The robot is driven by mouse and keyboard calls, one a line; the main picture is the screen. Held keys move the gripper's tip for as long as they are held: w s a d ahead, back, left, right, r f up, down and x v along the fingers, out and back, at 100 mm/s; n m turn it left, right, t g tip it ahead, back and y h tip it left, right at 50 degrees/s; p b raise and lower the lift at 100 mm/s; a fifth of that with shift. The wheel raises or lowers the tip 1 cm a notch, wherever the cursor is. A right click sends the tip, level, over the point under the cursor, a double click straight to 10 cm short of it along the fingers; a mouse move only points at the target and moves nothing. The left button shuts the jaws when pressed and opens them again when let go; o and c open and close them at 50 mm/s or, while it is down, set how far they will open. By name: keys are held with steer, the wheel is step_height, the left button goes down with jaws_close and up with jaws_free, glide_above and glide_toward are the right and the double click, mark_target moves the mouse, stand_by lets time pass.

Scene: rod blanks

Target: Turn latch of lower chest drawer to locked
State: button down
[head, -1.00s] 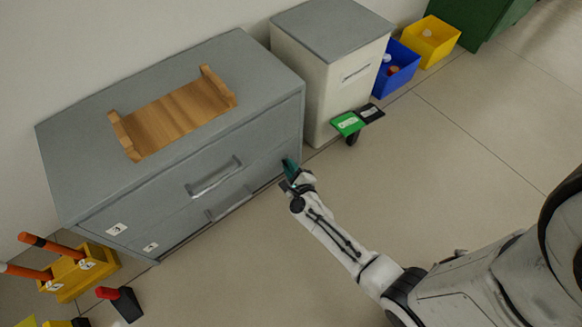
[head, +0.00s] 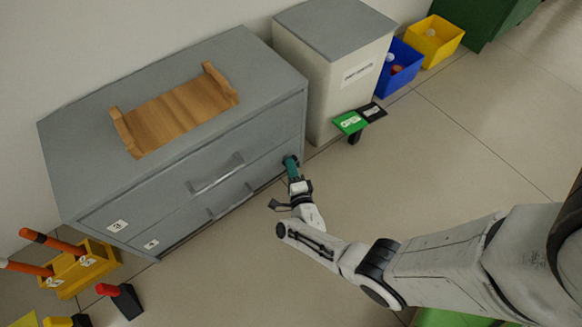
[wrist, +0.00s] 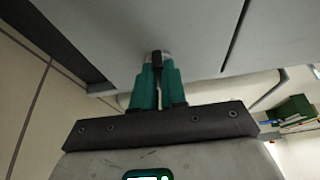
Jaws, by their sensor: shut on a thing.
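The grey chest (head: 110,205) has two drawers; the lower drawer (head: 195,222) looks shut, with a bar handle on its front. My gripper (head: 291,165) is at the right end of the lower drawer's front, its teal fingers reaching the face. In the wrist view my gripper (wrist: 158,68) is shut on the small dark latch (wrist: 156,58), which sits on a pale round base against the drawer front. The fingers hide most of the latch, so I cannot tell its exact angle.
A wooden tray (head: 175,115) lies on the chest. Blue (head: 403,75) and yellow (head: 440,38) bins stand beyond.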

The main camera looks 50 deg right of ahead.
stand_by(0.4)
steer(key=c, duration=1.2)
jaws_free()
steer(key=p+v, duration=0.2)
steer(key=v, duration=0.9)
steer(key=shift+w+f, duration=0.1)
